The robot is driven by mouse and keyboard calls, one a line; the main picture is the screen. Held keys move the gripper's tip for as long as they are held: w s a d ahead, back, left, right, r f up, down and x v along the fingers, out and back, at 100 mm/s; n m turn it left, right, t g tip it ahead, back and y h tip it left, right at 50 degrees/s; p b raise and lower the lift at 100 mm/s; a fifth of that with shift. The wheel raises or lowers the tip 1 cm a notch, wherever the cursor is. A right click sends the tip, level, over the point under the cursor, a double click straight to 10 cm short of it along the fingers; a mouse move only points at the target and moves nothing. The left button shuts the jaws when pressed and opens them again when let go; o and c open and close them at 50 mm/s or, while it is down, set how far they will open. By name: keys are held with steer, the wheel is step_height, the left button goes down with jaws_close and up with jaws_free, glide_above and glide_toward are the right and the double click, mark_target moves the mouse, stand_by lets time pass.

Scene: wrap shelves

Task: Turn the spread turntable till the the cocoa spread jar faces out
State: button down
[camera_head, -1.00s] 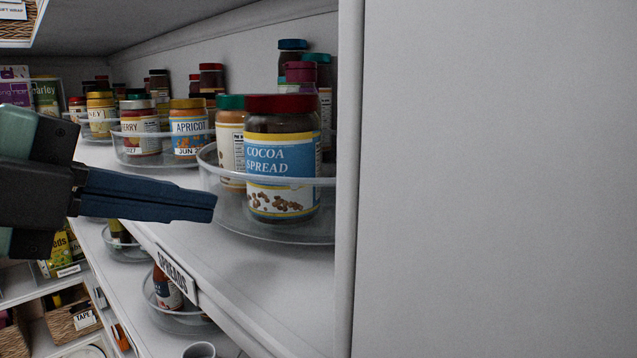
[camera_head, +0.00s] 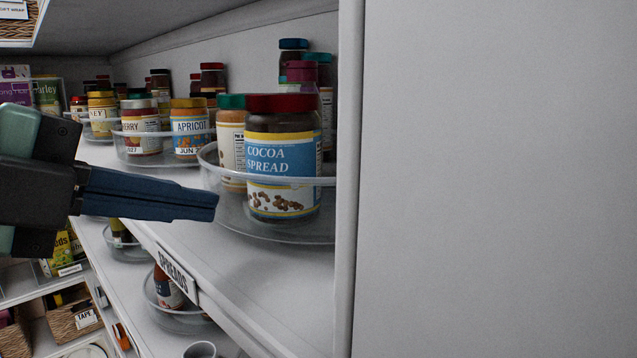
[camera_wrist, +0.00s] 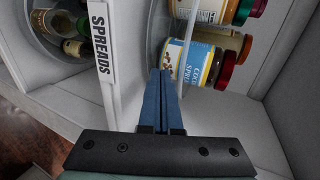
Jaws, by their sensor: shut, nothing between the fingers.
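The cocoa spread jar (camera_head: 282,160) has a red lid and a blue and white label. It stands upright at the front of the clear spread turntable (camera_head: 277,230), its label toward the shelf front. It also shows sideways in the wrist view (camera_wrist: 188,66). My gripper (camera_head: 216,207) is shut and empty, just left of the turntable's rim in the head view. In the wrist view its closed fingers (camera_wrist: 160,72) point toward the turntable's edge. I cannot tell whether they touch it. A jar with a teal lid (camera_head: 231,140) stands behind and left of the cocoa jar.
A SPREADS label (camera_head: 177,270) is on the shelf's front edge. A white upright panel (camera_head: 490,180) closes the right side and hides part of the turntable. Another turntable (camera_head: 160,158) with jam jars stands to the left. A lower shelf holds more bottles.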

mark_target(210, 190)
steer(key=shift+w+d, duration=0.4)
steer(key=shift+w, duration=0.2)
stand_by(0.6)
steer(key=shift+w+a, duration=0.1)
steer(key=shift+w+a+p, duration=0.55)
steer(key=shift+w+a, duration=0.2)
steer(key=shift+a, duration=0.15)
steer(key=shift+w+a+r+p, duration=0.1)
steer(key=shift+w+a+p, duration=0.3)
steer(key=shift+w, duration=0.15)
steer(key=shift+w+a, duration=0.3)
steer(key=shift+w, duration=0.25)
steer(key=shift+s+a, duration=0.1)
